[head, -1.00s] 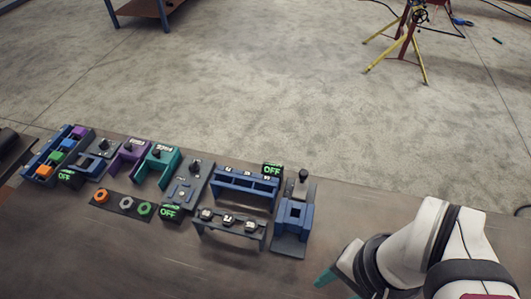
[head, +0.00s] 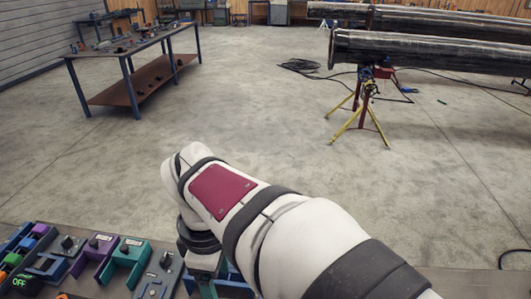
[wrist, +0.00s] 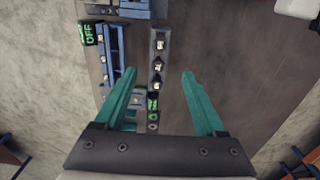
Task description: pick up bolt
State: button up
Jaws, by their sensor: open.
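Three small silver-topped pieces that look like bolts (wrist: 158,62) stand in a row on a narrow dark rack (wrist: 155,96) in the wrist view. My gripper (wrist: 159,75) is open, with one teal finger on each side of the row. No bolt is held. How far the fingertips are above the bolts I cannot tell. In the head view my arm hides the bolts and most of the gripper; a bit of teal finger (head: 207,289) shows at the bottom edge.
Left of the bolt rack, a blue slotted rack (wrist: 113,62) stands close beside an OFF sign (wrist: 90,32). Purple (head: 97,253) and teal (head: 130,256) holders stand further left on the bench. Bare bench top (wrist: 225,60) lies right of the bolts.

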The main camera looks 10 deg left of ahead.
notch_tip(320, 180, down, 15)
jog(key=shift+d+f, duration=0.1)
jog(key=shift+d, duration=0.05)
grip_shut()
dwell(0.4)
